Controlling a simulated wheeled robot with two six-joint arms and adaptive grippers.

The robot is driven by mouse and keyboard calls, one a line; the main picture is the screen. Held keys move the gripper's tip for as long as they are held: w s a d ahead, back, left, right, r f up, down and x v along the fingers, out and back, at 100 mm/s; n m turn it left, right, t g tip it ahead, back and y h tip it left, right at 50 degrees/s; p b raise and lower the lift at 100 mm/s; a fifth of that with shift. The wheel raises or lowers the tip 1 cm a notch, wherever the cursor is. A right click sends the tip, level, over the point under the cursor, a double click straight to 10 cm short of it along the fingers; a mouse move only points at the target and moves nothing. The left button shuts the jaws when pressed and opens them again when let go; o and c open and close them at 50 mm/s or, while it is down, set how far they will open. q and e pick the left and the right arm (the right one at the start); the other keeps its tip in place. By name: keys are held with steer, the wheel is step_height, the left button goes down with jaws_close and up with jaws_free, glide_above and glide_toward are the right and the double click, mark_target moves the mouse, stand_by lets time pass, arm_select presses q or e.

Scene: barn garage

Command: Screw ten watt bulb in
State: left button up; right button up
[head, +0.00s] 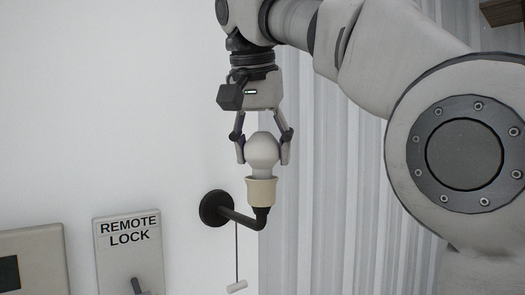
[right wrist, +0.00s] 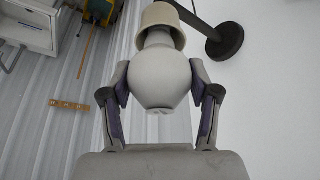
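A white bulb (head: 262,152) stands upright with its neck in the cream socket (head: 261,191) of a black wall lamp arm (head: 240,217). My right gripper (head: 263,158) comes down from above, with a finger on each side of the bulb's globe. In the right wrist view the bulb (right wrist: 159,78) sits between the two fingers (right wrist: 160,85), which appear to press on its sides. The socket (right wrist: 162,22) covers the bulb's base, so how deep it is seated is hidden. No wattage marking is legible. My left gripper is not in view.
A pull cord with a white handle (head: 237,287) hangs below the lamp. A panel labelled REMOTE LOCK (head: 128,250) with a lever is on the white wall at lower left, beside another panel (head: 32,262). Corrugated metal wall (head: 325,200) lies to the right.

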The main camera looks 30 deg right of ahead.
stand_by(0.5)
steer(key=shift+r+m+p, duration=0.1)
steer(key=shift+m+p, duration=0.3)
steer(key=shift+p, duration=0.05)
steer(key=m+g+p, duration=0.1)
steer(key=m+p, duration=0.1)
steer(key=m, duration=0.1)
steer(key=shift+g+h+p, duration=0.3)
steer(key=shift+m, duration=0.4)
steer(key=shift+m+g, duration=0.3)
steer(key=shift+m, duration=0.4)
steer(key=o, duration=0.9)
steer(key=shift+w, duration=0.1)
steer(key=shift+o, duration=0.2)
